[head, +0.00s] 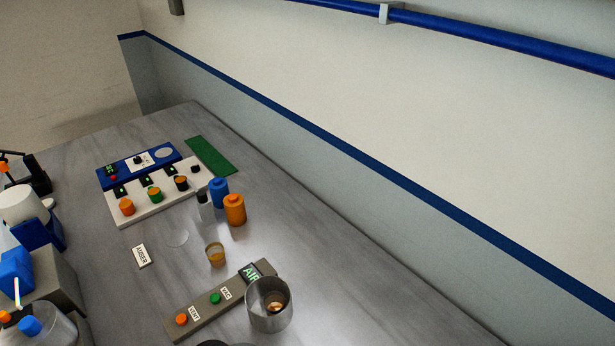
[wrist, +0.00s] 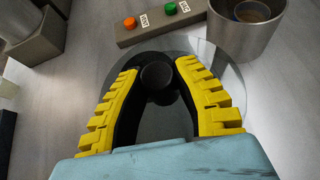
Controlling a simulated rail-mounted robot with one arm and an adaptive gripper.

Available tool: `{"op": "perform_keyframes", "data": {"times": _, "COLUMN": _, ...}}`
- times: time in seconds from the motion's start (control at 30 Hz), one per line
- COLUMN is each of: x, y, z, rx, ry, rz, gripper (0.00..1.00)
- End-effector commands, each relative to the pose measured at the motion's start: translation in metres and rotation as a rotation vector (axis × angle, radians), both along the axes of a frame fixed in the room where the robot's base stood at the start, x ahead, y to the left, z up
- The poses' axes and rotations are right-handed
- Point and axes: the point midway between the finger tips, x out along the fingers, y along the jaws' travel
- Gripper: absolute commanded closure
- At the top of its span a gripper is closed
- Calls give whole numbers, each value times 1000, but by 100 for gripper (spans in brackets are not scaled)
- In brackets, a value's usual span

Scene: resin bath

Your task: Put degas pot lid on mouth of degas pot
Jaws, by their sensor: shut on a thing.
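The degas pot (head: 285,318) is a grey metal cylinder with an open mouth, standing on the bench at the lower middle of the head view. A small cup with amber contents (head: 273,303) is inside it. The pot also shows at the top right of the wrist view (wrist: 238,42). The degas pot lid (wrist: 165,122) is a clear round disc with a black knob (wrist: 157,75). My gripper (wrist: 157,68), with yellow-backed fingers, is shut on the knob. The lid is beside the pot in the wrist view, not over its mouth; its height above the bench is unclear.
A grey control bar (head: 205,312) with an orange and a green button and an AIR display lies left of the pot. A small amber cup (head: 215,254), orange bottle (head: 235,210) and blue bottle (head: 218,191) stand behind. The bench right of the pot is clear.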

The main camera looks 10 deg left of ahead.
Motion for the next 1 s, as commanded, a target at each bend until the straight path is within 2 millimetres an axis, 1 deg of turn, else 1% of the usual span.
{"op": "perform_keyframes", "data": {"times": 0.03, "x": 15, "y": -20, "z": 19, "rx": -1, "ry": -2, "rz": -80, "gripper": 100}}
{"op": "perform_keyframes", "data": {"times": 0.17, "x": 47, "y": -69, "z": 41, "rx": -2, "ry": -3, "rz": -272, "gripper": 100}}
{"op": "perform_keyframes", "data": {"times": 0.2, "x": 55, "y": -84, "z": 49, "rx": -1, "ry": -4, "rz": -327, "gripper": 100}}
{"op": "perform_keyframes", "data": {"times": 0.3, "x": 72, "y": -121, "z": 67, "rx": -2, "ry": -3, "rz": -462, "gripper": 100}}
{"op": "perform_keyframes", "data": {"times": 0.4, "x": 85, "y": -154, "z": 85, "rx": 0, "ry": -4, "rz": -575, "gripper": 100}}
{"op": "perform_keyframes", "data": {"times": 0.5, "x": 94, "y": -180, "z": 99, "rx": 0, "ry": -4, "rz": -659, "gripper": 100}}
{"op": "perform_keyframes", "data": {"times": 0.6, "x": 98, "y": -196, "z": 107, "rx": 1, "ry": -2, "rz": -713, "gripper": 100}}
{"op": "perform_keyframes", "data": {"times": 0.7, "x": 100, "y": -206, "z": 111, "rx": 2, "ry": 0, "rz": -743, "gripper": 100}}
{"op": "perform_keyframes", "data": {"times": 0.8, "x": 100, "y": -209, "z": 111, "rx": 3, "ry": 0, "rz": -754, "gripper": 100}}
{"op": "perform_keyframes", "data": {"times": 1.0, "x": 100, "y": -208, "z": 111, "rx": 4, "ry": 2, "rz": -754, "gripper": 100}}
